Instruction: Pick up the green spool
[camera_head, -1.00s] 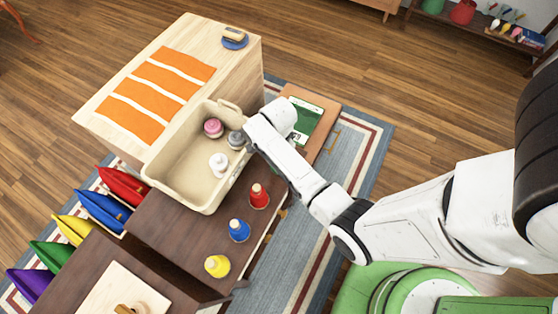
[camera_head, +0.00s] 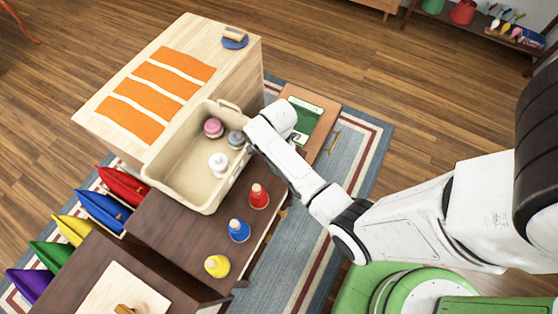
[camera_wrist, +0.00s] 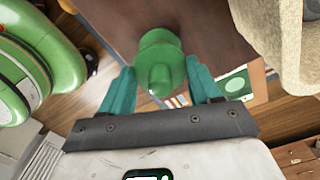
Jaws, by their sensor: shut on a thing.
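The green spool (camera_wrist: 160,45) shows in the wrist view, upright on or just above a dark brown wooden surface. My gripper (camera_wrist: 159,75) has its teal fingers on either side of the spool and is shut on it. In the head view my arm's white wrist hides the green spool and the fingertips, beside the right side of the beige bin.
The beige bin (camera_head: 163,174) holds pink (camera_head: 213,128), grey (camera_head: 236,139) and white (camera_head: 218,165) spools. Red (camera_head: 259,196), blue (camera_head: 239,230) and yellow (camera_head: 217,266) spools stand on the brown table (camera_head: 165,222). A wooden cabinet (camera_head: 185,35) stands behind.

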